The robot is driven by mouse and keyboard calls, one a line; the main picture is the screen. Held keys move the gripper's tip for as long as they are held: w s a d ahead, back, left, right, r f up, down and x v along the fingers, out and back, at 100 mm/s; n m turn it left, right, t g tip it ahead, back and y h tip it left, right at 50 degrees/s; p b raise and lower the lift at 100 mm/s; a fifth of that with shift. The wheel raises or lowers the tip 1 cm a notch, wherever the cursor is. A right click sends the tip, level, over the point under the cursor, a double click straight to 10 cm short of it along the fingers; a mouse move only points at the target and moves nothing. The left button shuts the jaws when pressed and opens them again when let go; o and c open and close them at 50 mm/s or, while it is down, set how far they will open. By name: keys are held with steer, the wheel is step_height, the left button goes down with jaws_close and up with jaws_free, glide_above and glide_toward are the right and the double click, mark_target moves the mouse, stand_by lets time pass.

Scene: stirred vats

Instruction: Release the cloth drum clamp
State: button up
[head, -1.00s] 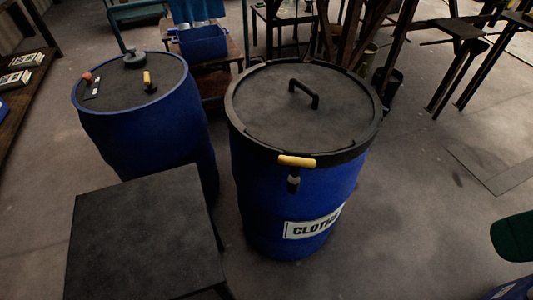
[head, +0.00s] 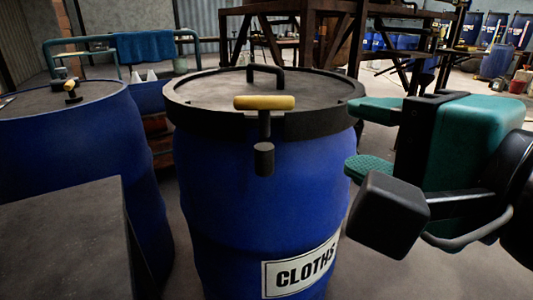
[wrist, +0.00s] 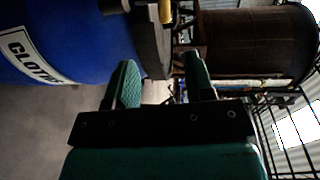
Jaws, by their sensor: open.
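The blue cloth drum (head: 225,205), labelled CLOTHS (head: 299,273), stands upright in the middle of the head view. A black clamp ring (head: 200,118) surrounds its lid (head: 225,90). The clamp's yellow lever grip (head: 264,103) lies level across the front of the ring, with a dark stem and block (head: 264,158) below. My gripper (head: 358,138) is open and empty, right of the drum, fingers pointing towards its rim and apart from the lever. In the wrist view my gripper (wrist: 160,70) has the drum (wrist: 70,35) at upper left, and the yellow grip (wrist: 165,11) shows at the top edge.
A second blue drum (head: 75,170) stands at left, with a dark flat-topped stand (head: 65,240) in front of it. A dark timber frame (head: 320,30) and a green rail with a blue cloth (head: 143,47) stand behind. Floor shows between the drum and my arm.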

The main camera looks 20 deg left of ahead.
mark_target(271, 105)
steer(key=shift+y, duration=0.4)
steer(key=b+x, duration=0.1)
steer(key=x, duration=1.6)
steer(key=shift+a+f, duration=0.1)
steer(key=shift+a, duration=0.25)
jaws_close()
